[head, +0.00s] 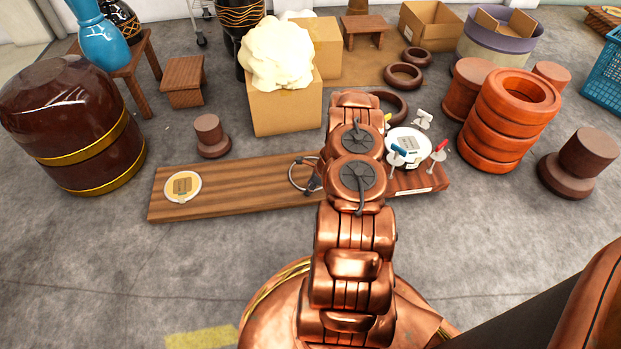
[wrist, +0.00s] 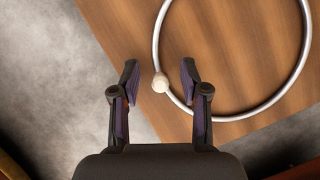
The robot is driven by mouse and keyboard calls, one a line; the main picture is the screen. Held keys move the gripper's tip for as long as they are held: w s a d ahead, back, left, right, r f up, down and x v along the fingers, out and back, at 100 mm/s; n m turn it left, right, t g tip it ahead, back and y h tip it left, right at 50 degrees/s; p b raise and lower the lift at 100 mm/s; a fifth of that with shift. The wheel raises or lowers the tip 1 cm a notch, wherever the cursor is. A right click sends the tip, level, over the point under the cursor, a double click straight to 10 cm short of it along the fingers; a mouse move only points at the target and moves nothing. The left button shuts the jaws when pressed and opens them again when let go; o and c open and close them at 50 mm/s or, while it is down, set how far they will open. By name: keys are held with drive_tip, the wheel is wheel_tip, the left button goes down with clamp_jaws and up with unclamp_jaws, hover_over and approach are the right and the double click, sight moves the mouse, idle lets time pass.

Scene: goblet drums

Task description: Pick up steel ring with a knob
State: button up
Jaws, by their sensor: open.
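The steel ring (head: 293,176) lies on a low wooden board (head: 238,187) in the head view, partly hidden behind my arm. In the wrist view the ring (wrist: 301,62) is a thin silver hoop flat on the wood, with a pale round knob (wrist: 160,83) on its near left side. My gripper (wrist: 160,78) is open, with its two dark fingertips on either side of the knob in the picture. The fingers do not visibly touch the knob, and I cannot tell the height between them.
Stacked orange rings (head: 510,120) and a brown spool (head: 211,136) stand nearby. The floor in front is clear.

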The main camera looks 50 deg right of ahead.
clamp_jaws()
idle(0.4)
drive_tip(key=shift+r, duration=0.1)
drive_tip(key=shift+w+r+p, duration=0.1)
drive_tip(key=shift+r+p, duration=0.2)
drive_tip(key=r, duration=0.1)
drive_tip(key=r+p, duration=0.1)
drive_tip(key=r, duration=0.1)
drive_tip(key=shift+s+a+r+p, duration=0.15)
drive_tip(key=shift+s+a+p, duration=0.1)
drive_tip(key=shift+p, duration=0.1)
drive_tip(key=s+a+r+p, duration=0.1)
drive_tip(key=s+a+p, duration=0.1)
drive_tip(key=s+a, duration=0.7)
drive_tip(key=shift+s, duration=1.7)
